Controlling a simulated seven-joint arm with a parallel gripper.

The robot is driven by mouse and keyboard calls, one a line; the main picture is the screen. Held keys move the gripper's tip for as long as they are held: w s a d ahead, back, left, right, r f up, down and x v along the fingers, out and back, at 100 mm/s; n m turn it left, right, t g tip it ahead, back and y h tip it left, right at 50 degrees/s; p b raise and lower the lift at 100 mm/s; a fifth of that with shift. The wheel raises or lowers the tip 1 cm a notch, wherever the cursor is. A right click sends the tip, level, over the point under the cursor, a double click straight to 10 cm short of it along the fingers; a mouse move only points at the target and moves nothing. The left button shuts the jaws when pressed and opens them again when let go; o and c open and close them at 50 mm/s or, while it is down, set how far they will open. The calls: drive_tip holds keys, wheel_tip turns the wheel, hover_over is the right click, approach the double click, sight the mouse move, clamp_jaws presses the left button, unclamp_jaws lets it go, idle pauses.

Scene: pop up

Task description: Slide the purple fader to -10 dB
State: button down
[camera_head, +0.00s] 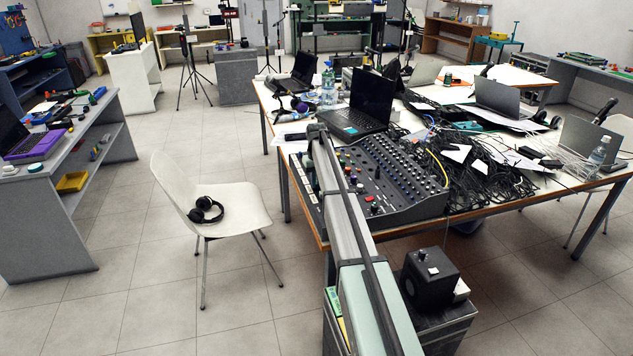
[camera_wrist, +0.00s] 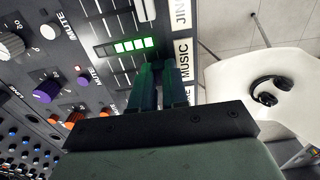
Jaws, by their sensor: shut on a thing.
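The mixer (camera_head: 408,170) lies on the near corner of the large table, with my arm reaching across its left side. In the wrist view, my gripper (camera_wrist: 159,68) is down at the mixer's fader strip, over the channel beside the MUSIC label (camera_wrist: 185,60). Its dark green fingers are close together and shut on the fader there. The fader cap is hidden between the fingers, so its purple colour and its dB mark cannot be read. A lit green meter (camera_wrist: 133,45) sits just beyond the fingertips. In the head view the fingers are hidden.
A white fader (camera_wrist: 147,9) stands in the neighbouring channel. A purple knob (camera_wrist: 46,91) and orange buttons lie left of my gripper. A white chair (camera_head: 236,205) with black headphones (camera_head: 206,210) is beside the table. Laptops and tangled cables (camera_head: 470,165) crowd the table behind the mixer.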

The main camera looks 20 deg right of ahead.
drive_tip(key=shift+d, duration=1.5)
drive_tip(key=c, duration=1.1)
unclamp_jaws()
drive_tip(key=shift+o, duration=0.2)
